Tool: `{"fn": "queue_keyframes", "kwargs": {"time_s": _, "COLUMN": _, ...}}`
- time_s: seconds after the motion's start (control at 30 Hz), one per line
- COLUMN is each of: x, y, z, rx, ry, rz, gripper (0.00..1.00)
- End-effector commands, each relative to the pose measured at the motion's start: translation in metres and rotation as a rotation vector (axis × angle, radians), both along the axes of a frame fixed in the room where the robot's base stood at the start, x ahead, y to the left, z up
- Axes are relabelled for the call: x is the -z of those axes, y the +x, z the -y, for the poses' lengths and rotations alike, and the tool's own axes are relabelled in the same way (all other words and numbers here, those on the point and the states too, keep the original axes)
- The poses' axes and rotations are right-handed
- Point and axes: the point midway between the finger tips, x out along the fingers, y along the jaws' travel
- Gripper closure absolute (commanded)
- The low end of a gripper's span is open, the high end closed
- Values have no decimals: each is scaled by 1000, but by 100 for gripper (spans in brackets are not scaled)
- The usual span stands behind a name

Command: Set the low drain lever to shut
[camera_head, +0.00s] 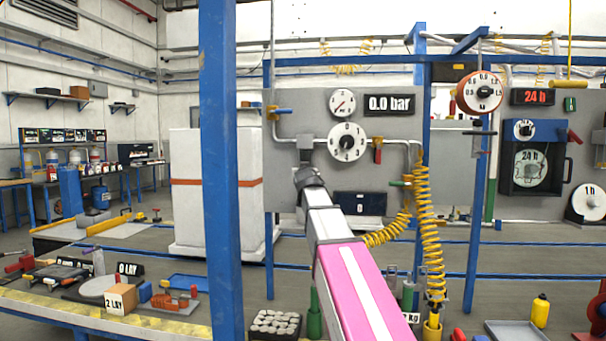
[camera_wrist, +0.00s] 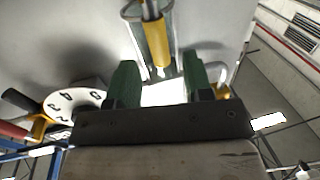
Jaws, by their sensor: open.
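My gripper (camera_head: 306,176) is raised in front of the grey panel (camera_head: 325,119), below a grey fitting on the pipe. In the wrist view my gripper (camera_wrist: 160,80) is open, with its two dark green fingers apart. A yellow-ended part on a metal stem (camera_wrist: 158,45) shows just beyond and between the fingertips, apparently untouched. It may be the low drain lever, but I cannot tell for sure; in the head view that spot is hidden behind my gripper. A numbered white dial (camera_head: 347,142) is to the right of my gripper.
The panel also carries a blue lever (camera_head: 283,111), a red lever (camera_head: 377,152), a green lever (camera_head: 400,184) and a 0.0 bar display (camera_head: 390,104). A yellow coiled hose (camera_head: 428,230) hangs at right. A blue post (camera_head: 220,170) stands left of my arm.

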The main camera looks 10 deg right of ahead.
Motion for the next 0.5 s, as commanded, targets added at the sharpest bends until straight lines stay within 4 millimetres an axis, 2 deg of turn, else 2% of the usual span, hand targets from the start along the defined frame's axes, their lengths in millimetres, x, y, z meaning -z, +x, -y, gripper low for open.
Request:
{"fn": "queue_keyframes", "kwargs": {"time_s": 0.03, "x": -1, "y": 14, "z": 1, "rx": 1, "ry": 0, "rz": -1, "gripper": 53}}
{"fn": "queue_keyframes", "kwargs": {"time_s": 0.2, "x": -1, "y": 38, "z": 4, "rx": 0, "ry": 0, "rz": 0, "gripper": 53}}
{"fn": "queue_keyframes", "kwargs": {"time_s": 0.5, "x": 0, "y": 45, "z": 5, "rx": 0, "ry": 0, "rz": 1, "gripper": 53}}
